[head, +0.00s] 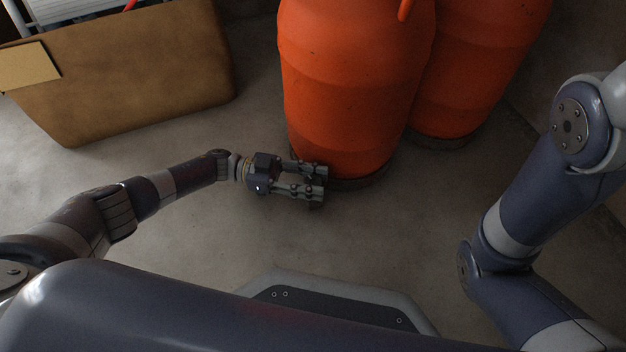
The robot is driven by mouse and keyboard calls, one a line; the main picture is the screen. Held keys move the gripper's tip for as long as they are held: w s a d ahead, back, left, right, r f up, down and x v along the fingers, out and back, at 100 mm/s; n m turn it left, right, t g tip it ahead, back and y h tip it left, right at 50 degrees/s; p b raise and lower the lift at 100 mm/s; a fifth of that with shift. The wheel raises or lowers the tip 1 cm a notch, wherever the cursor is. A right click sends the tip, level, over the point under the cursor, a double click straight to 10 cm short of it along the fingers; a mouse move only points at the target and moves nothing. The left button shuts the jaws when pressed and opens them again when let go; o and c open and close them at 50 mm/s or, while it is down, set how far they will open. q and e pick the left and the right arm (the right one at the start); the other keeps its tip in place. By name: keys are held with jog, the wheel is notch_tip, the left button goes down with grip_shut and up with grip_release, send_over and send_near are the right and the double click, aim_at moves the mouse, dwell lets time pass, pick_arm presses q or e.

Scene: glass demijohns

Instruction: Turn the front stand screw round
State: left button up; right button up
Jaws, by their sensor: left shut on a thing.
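A large orange demijohn (355,95) stands upright in a low dark round stand (362,184), of which only the lower edge shows. My left gripper (320,186) reaches in from the left, low at the front left edge of this stand. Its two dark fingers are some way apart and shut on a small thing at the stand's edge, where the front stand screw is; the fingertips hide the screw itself. My right arm shows at the right, but its gripper is out of view.
A second orange demijohn (475,65) stands close behind to the right, in its own dark stand (440,141). A brown box-like thing (130,80) is at the upper left. The concrete floor (200,245) around my left arm is clear.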

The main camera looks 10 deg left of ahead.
pick_arm(q)
jog(key=o, duration=1.1)
jog(key=a, duration=1.2)
